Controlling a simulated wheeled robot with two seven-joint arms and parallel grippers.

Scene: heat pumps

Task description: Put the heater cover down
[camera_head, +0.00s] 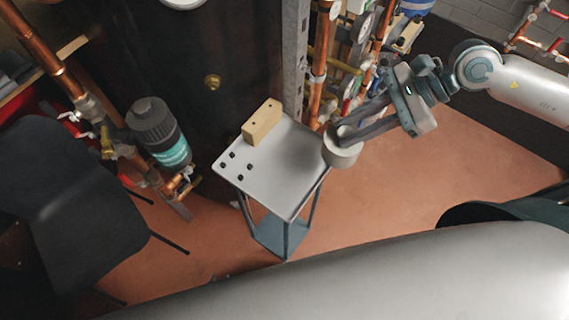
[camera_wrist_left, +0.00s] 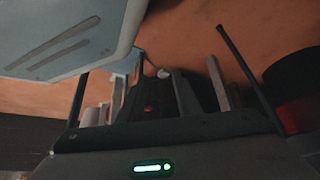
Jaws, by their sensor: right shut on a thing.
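The heater cover (camera_head: 342,152), a short round pale grey piece, is in the head view at the right edge of a small grey-topped table (camera_head: 283,185). My right gripper (camera_head: 350,131) is shut on its upper side. The cover overlaps the table's right corner in the picture; whether it touches the top cannot be told. My left gripper (camera_wrist_left: 160,88) shows only in the left wrist view, its pale fingers apart with nothing clear held between them.
A wooden block (camera_head: 262,122) stands at the table's back edge, and several small black knobs (camera_head: 235,165) lie at its left. The table's middle is bare. Copper pipes (camera_head: 320,65) rise behind. A black chair (camera_head: 65,200) and a dark filter canister (camera_head: 158,130) stand left.

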